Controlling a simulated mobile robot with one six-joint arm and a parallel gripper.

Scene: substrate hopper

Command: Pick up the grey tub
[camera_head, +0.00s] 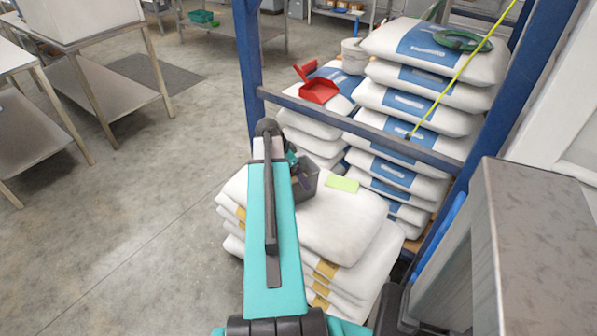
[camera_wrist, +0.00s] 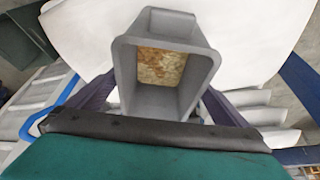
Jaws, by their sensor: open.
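The grey tub (camera_head: 307,182) stands on the front stack of white sacks (camera_head: 345,215), partly hidden behind my arm in the head view. In the wrist view the tub (camera_wrist: 205,75) is seen from above, open at the top, with a brown and tan patch at its bottom. My gripper (camera_wrist: 160,95) is open, with one dark finger on the left and one on the right of the tub. I cannot tell whether either finger touches it. In the head view my gripper (camera_head: 297,165) is mostly hidden by my arm, beside the tub.
A yellow-green card (camera_head: 342,184) lies right of the tub. Behind are a blue rack bar (camera_head: 365,128), taller sack stacks (camera_head: 425,95), a red scoop (camera_head: 318,88) and a pale bucket (camera_head: 354,55). Steel tables (camera_head: 110,85) stand left.

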